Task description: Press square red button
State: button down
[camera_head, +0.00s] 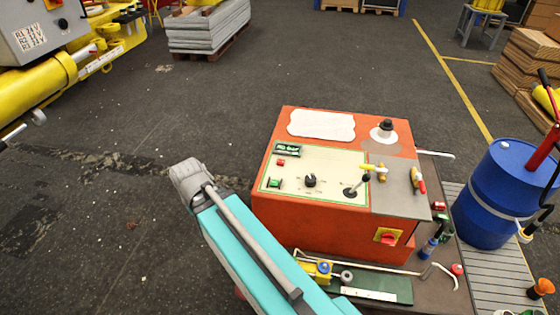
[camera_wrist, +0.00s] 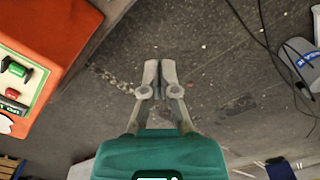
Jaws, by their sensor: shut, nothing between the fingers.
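The orange control box (camera_head: 335,222) stands right of centre in the head view, with a pale panel on its sloped top. The small square red button (camera_head: 281,162) is at the panel's upper left, above a green button (camera_head: 275,183). In the wrist view the red button (camera_wrist: 13,93) and the green button (camera_wrist: 17,69) show at the left edge, on the box's face. My gripper (camera_wrist: 160,65) is shut and empty in the middle of the wrist view. It is apart from the box, with dark floor behind its fingertips. I cannot make out the gripper in the head view.
The panel also holds a black knob (camera_head: 310,180) and a lever (camera_head: 354,190). A red switch on a yellow plate (camera_head: 388,237) is on the box's front. A blue barrel (camera_head: 495,195) stands to the right. The floor left of the box is open.

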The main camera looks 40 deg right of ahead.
jog(key=w+d+f+n+t+h+b, duration=0.1)
jog(key=w+d+f+n+h+b, duration=0.1)
jog(key=w+d, duration=0.45)
jog(key=n+t+h+b, duration=0.2)
jog(key=n+h+b, duration=0.4)
jog(key=n, duration=0.4)
send_over(280, 162)
jog(key=p, duration=0.1)
jog(key=shift+w+r+h, duration=0.15)
jog(key=shift+r+h, duration=0.2)
jog(key=shift+h, duration=0.05)
jog(key=shift+f, duration=0.15)
notch_tip(280, 162, down, 8)
jog(key=b, duration=0.8)
jog(key=shift+f+b, duration=0.2)
jog(key=shift+b, duration=0.1)
jog(key=shift+f, duration=0.1)
jog(key=shift+f, duration=0.1)
jog(key=shift+f+b, duration=0.3)
jog(key=shift+b, duration=0.2)
